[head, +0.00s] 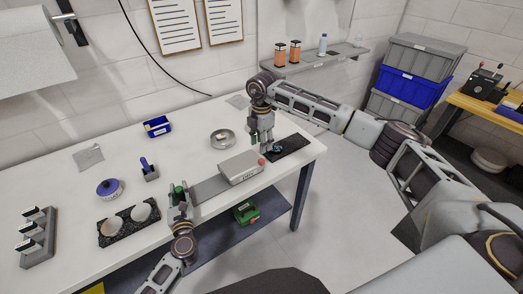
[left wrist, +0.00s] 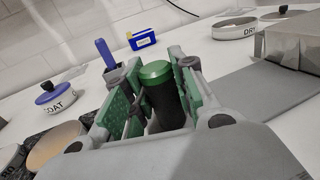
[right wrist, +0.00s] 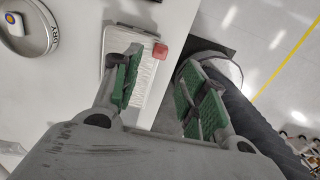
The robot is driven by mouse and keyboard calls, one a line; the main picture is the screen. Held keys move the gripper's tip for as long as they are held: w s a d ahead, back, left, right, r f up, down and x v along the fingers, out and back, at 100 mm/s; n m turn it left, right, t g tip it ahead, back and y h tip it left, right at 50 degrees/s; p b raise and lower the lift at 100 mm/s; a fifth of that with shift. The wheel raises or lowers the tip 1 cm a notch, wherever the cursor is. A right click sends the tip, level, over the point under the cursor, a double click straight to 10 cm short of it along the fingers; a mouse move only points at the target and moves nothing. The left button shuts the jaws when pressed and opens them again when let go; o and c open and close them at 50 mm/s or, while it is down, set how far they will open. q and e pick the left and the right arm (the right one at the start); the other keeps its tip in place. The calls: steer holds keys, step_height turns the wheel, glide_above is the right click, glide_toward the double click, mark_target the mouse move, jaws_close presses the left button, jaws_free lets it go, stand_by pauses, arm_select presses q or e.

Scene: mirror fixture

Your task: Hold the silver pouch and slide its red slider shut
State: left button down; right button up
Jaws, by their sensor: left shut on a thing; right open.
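The silver pouch (head: 240,169) lies on the table at the right end of a grey strip. Its red slider (head: 262,162) is at its right end; both also show in the right wrist view, the pouch (right wrist: 117,45) and the slider (right wrist: 160,50). My left gripper (head: 179,192) is shut on a dark cylinder with a green top (left wrist: 155,72) by the strip's left end, apart from the pouch. My right gripper (head: 261,143) is open and empty, pointing down just behind the slider, near the black mat. Whether it touches anything is unclear.
A blue bin (head: 157,127), a blue-lidded pot (head: 109,187) and a dark tray with round pieces (head: 126,230) are to the left. The table's front edge is close.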

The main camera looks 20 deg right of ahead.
steer(key=shift+r, duration=1.7)
arm_select(q)
steer(key=c, duration=1.1)
jaws_free()
steer(key=shift+s, duration=0.1)
steer(key=s, duration=1.1)
steer(key=shift+s, duration=0.4)
steer(key=shift+a, duration=0.1)
